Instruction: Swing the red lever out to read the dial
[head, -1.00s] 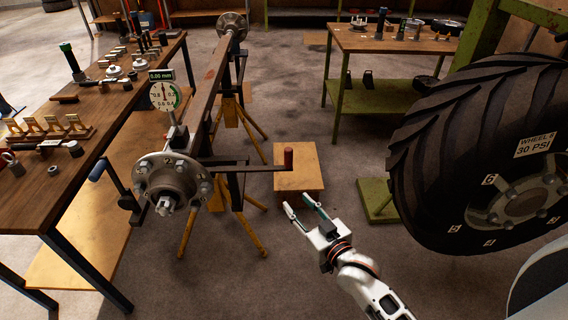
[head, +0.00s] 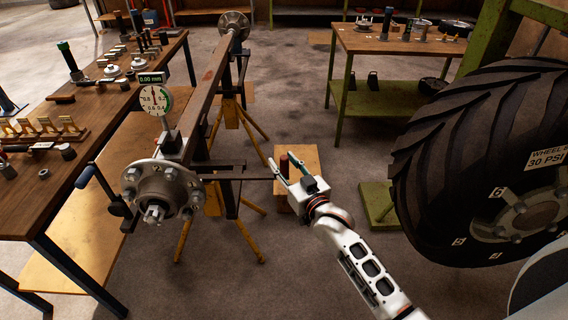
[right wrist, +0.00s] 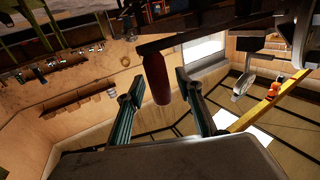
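The red lever handle (head: 284,164) stands upright at the end of a dark bar that reaches right from the axle hub (head: 160,190). The dial (head: 154,99) stands above the hub, with a small display reading 0.00 mm. My right gripper (head: 285,168) is open, its two fingers around the lever handle. In the right wrist view the red handle (right wrist: 157,78) hangs between the open fingers (right wrist: 158,98), with gaps on both sides. I cannot tell in the head view whether a finger touches it. My left gripper is not in view.
A workbench (head: 100,140) with tools runs along the left. A large tyre (head: 480,150) stands close on the right, near my right arm. Yellow stands (head: 185,238) hold the axle. A wooden box (head: 311,160) sits behind the lever handle. A green-framed table (head: 390,100) stands at the back.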

